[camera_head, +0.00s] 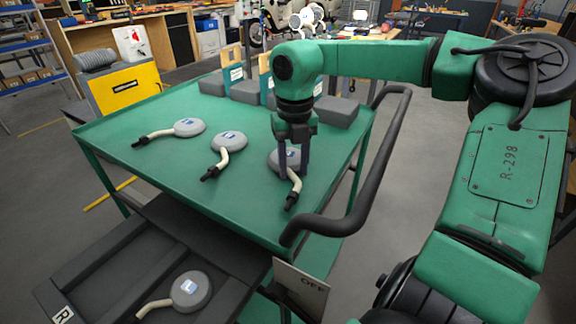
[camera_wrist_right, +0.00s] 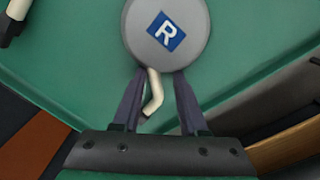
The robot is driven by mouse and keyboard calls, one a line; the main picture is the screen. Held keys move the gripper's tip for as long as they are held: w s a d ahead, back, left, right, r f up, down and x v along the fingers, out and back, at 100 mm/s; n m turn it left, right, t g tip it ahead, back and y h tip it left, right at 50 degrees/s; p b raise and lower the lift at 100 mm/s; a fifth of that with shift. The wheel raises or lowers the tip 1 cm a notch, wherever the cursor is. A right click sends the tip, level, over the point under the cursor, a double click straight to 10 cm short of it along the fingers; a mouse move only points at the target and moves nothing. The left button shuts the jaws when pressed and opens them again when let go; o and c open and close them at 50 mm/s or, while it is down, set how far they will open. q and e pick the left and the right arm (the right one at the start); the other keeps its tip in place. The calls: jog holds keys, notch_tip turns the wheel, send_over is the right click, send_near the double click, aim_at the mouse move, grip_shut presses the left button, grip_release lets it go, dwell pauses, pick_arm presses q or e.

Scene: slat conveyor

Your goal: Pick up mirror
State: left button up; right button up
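Several grey round mirrors with cream stems and black ends are in the head view. Three lie on the green table: the left mirror (camera_head: 189,127), the middle mirror (camera_head: 229,141) and the right mirror (camera_head: 286,159). Another mirror (camera_head: 191,291) lies on the dark slat conveyor. My right gripper (camera_head: 293,172) points down over the right mirror. In the right wrist view my right gripper (camera_wrist_right: 158,75) has its fingers apart, one on each side of the stem, just below the round head (camera_wrist_right: 167,30) with a blue R label. My left gripper is not seen.
The green table (camera_head: 125,170) has grey blocks (camera_head: 336,111) along its far edge. A black curved handle rail (camera_head: 378,200) runs along its right side.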

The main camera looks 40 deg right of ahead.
grip_shut()
jog(key=shift+r, duration=0.1)
